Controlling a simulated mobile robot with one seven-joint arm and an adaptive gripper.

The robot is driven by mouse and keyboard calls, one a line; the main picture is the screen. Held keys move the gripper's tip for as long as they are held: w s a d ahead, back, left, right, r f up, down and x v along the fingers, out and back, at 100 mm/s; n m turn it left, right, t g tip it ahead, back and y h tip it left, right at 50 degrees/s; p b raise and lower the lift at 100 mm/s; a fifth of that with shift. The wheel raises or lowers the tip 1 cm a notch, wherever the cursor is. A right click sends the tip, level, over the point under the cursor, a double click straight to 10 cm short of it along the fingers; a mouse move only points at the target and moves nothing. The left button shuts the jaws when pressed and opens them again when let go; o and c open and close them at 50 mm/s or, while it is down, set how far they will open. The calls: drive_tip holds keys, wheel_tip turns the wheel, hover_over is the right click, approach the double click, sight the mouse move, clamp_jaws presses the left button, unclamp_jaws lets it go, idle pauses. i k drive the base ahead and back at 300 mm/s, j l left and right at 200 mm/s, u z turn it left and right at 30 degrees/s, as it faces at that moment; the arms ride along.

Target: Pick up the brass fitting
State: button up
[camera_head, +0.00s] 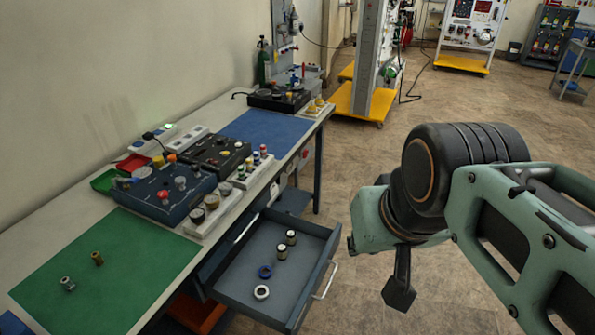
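The brass fitting (97,258) is a small, dull gold piece standing on the green mat (130,275) at the near left of the bench. A silver-grey fitting (67,284) sits on the same mat, to its lower left. My arm shows at the right, over the floor and well away from the mat. A black part hanging below the arm's end looks like part of my gripper (399,285). Most of it is hidden by the arm or too unclear to judge its opening. It touches none of the fittings.
A drawer (318,277) stands open between the bench and my arm, with several small round parts inside. A dark blue control box (166,192) and other devices stand behind the green mat. A blue mat (262,131) lies farther back. The floor around my arm is clear.

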sight(95, 257)
drive_tip(key=u, duration=1.7)
drive_tip(key=i+j+z, duration=0.1)
drive_tip(key=i, duration=0.4)
drive_tip(key=i+j+z, duration=0.1)
drive_tip(key=i, duration=0.35)
drive_tip(key=i+u, duration=0.15)
drive_tip(key=i, duration=0.2)
